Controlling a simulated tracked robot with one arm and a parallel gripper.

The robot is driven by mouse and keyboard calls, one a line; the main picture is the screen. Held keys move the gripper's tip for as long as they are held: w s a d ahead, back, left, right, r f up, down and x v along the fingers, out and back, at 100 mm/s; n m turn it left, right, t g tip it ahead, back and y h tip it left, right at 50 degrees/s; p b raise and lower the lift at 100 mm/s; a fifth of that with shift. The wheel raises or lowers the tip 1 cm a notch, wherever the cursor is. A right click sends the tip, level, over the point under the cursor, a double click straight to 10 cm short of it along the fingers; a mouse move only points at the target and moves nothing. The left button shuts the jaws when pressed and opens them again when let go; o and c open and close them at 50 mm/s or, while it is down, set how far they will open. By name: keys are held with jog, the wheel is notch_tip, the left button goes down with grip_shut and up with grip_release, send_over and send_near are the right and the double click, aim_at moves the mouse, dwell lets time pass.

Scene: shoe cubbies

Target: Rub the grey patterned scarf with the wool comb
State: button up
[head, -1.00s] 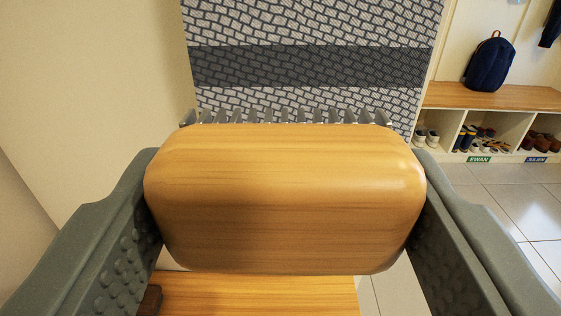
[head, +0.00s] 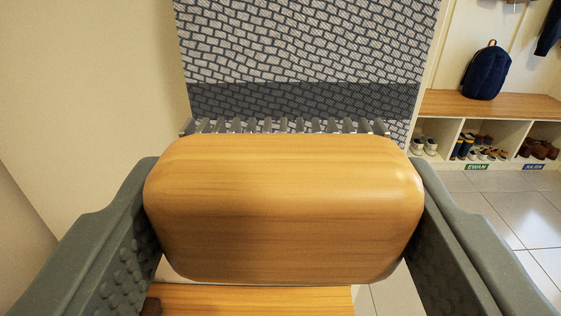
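The wool comb (head: 285,205) is a light wooden block with a row of grey metal teeth along its far edge. My gripper (head: 285,215) is shut on it, one grey finger against each end. The grey patterned scarf (head: 310,45) hangs upright ahead, with a brick-like weave and a darker band across it. The comb's teeth overlap the scarf's dark band in the picture; I cannot tell whether they touch it. The comb hides the lower part of the scarf.
A plain cream wall (head: 85,90) is close on the left. A wooden bench (head: 490,103) with shoe cubbies stands at the right, with a navy backpack (head: 486,72) on top. Below the comb is a wooden surface (head: 250,300). Tiled floor (head: 490,225) is open at the right.

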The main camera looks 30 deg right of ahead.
aim_at(296, 164)
jog(key=shift+w+d+r+p, duration=0.1)
jog(key=shift+d+r+p, duration=0.1)
jog(key=shift+r+p, duration=2.4)
jog(key=shift+f+p, duration=0.65)
jog(key=shift+f, duration=0.05)
jog(key=shift+p+x, duration=1)
jog(key=shift+x, duration=1.95)
jog(key=shift+x, duration=1.4)
notch_tip(296, 164, up, 4)
jog(key=shift+f+b, duration=0.1)
jog(key=shift+b, duration=0.3)
